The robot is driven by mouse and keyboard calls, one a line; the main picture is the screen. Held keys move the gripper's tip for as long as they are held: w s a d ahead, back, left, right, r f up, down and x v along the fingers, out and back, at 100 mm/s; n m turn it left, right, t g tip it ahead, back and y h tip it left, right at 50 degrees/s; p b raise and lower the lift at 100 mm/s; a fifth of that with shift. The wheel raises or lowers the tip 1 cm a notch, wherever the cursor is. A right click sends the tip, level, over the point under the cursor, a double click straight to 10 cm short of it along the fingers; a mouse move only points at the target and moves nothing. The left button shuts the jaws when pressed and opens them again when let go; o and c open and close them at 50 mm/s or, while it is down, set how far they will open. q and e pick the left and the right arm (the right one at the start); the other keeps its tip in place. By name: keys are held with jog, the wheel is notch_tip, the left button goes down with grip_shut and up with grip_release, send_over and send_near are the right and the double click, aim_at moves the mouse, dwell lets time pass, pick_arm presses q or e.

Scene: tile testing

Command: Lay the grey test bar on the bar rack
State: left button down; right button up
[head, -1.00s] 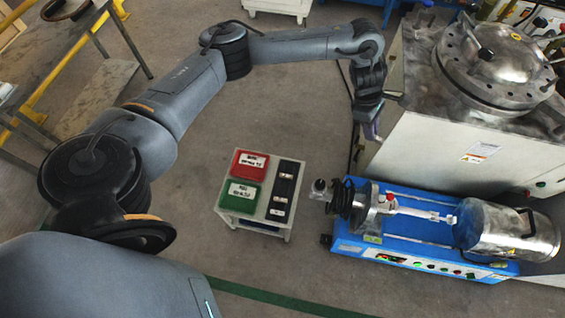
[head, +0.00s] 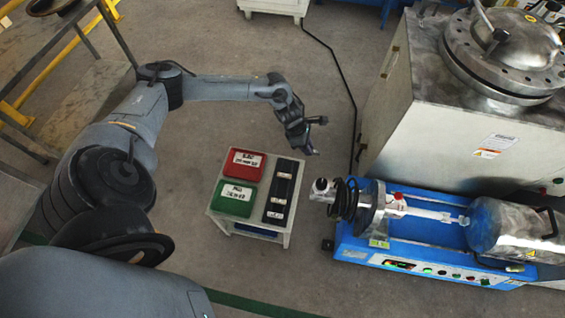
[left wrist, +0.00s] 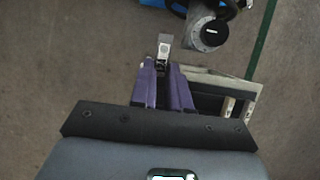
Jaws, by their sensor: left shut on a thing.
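My left gripper (head: 311,148) is shut on the grey test bar, above the floor between the small stand and the large machine. In the left wrist view, the pale grey end of the test bar (left wrist: 164,44) juts out beyond the purple fingers (left wrist: 163,85). In the head view the bar is too small to make out. The bar rack appears to be the long black holder (head: 282,190) with pale patches, on the right side of the stand's top. The gripper is apart from it, beyond its far end. My right gripper is not in view.
A red box (head: 244,164) and a green box (head: 233,198) share the white stand (head: 285,238) with the black holder. A blue testing machine (head: 400,250) with a metal drum (head: 500,230) stands close on the right. A large metal cabinet (head: 425,130) is behind it.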

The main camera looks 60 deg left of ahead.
pick_arm(q)
jog(key=s+a+f+b, duration=0.1)
jog(key=s, duration=0.1)
jog(key=s+a+f, duration=0.2)
jog(key=s, duration=0.1)
jog(key=s+a+f+b, duration=0.1)
jog(key=s+f, duration=0.1)
jog(key=shift+s+a+f+b, duration=0.1)
jog(key=shift+s+a+b, duration=0.05)
jog(key=shift+s+b, duration=0.2)
jog(key=shift+f+b, duration=1.3)
jog(key=shift+f, duration=0.7)
jog(key=shift+w+f, duration=0.1)
jog(key=shift+f, duration=0.05)
jog(key=c, duration=1.1)
grip_release()
